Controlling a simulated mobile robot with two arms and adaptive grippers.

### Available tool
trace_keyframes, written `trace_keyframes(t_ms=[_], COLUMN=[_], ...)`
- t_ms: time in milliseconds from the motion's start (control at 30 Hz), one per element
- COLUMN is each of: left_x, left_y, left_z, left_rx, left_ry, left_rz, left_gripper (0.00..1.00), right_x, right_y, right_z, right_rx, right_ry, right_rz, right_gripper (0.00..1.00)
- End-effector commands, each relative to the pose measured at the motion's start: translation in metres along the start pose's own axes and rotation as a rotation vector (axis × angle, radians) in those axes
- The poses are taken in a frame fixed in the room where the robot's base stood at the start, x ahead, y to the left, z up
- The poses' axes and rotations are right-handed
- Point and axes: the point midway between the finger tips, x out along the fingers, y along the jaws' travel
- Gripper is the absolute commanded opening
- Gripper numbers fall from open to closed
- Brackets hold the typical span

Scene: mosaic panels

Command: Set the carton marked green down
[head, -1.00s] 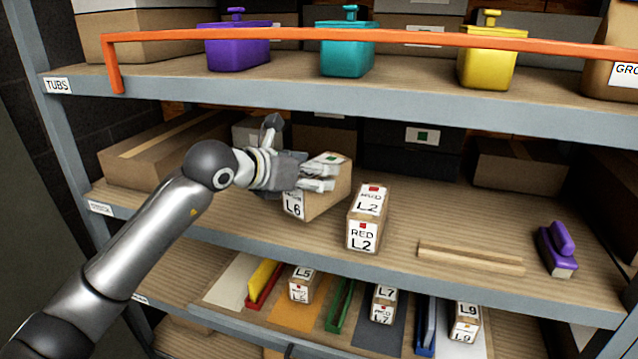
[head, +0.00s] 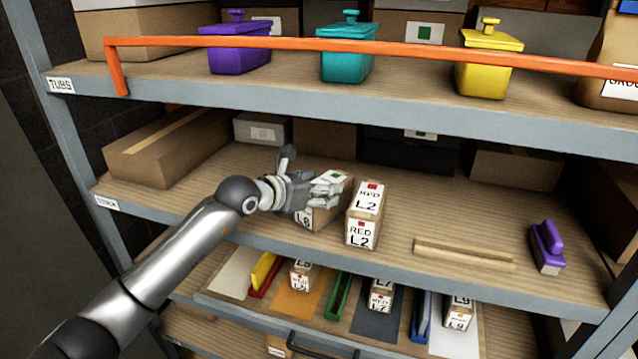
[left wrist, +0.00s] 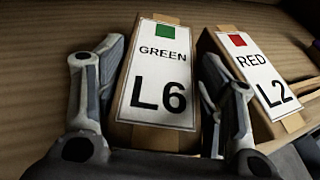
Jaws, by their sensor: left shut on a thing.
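The carton marked green, L6 (head: 318,216), is a brown box on the middle shelf, partly hidden behind my left gripper in the head view. In the left wrist view its label with a green square and "GREEN L6" (left wrist: 158,75) faces the camera. My left gripper (head: 322,193) has a finger on each side of it and is shut on it. The fingers also show in the left wrist view (left wrist: 156,122). The carton looks to be at shelf level, but I cannot tell whether it touches the board. My right gripper is not in view.
The carton marked red, L2 (head: 361,233), stands close to the right of the green one. A wooden strip (head: 464,254) and a purple-handled tool (head: 547,246) are farther right. Lidded tubs, such as the teal one (head: 347,54), stand above behind an orange rail (head: 270,43).

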Motion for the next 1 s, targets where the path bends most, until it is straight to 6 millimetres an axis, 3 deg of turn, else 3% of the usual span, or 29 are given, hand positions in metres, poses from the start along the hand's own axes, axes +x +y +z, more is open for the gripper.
trace_keyframes(t_ms=[300, 333, 533, 1000], left_x=[0.0007, 0.0018, 0.0014, -0.0037], left_y=[-0.0006, -0.0005, -0.0004, 0.0005], left_z=[0.0002, -0.0040, -0.0032, -0.0027], left_rx=[0.001, -0.001, -0.001, 0.000], left_ry=[-0.007, 0.002, 0.002, 0.002], left_rz=[-0.001, -0.001, -0.001, 0.000], left_gripper=[0.10, 0.63, 0.89, 0.89], right_x=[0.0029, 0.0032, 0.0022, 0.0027], right_y=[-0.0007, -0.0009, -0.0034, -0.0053], right_z=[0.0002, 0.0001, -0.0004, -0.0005], right_rx=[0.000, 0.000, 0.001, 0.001], right_ry=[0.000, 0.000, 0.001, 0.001], right_rz=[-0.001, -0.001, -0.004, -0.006], right_gripper=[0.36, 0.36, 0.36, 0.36])
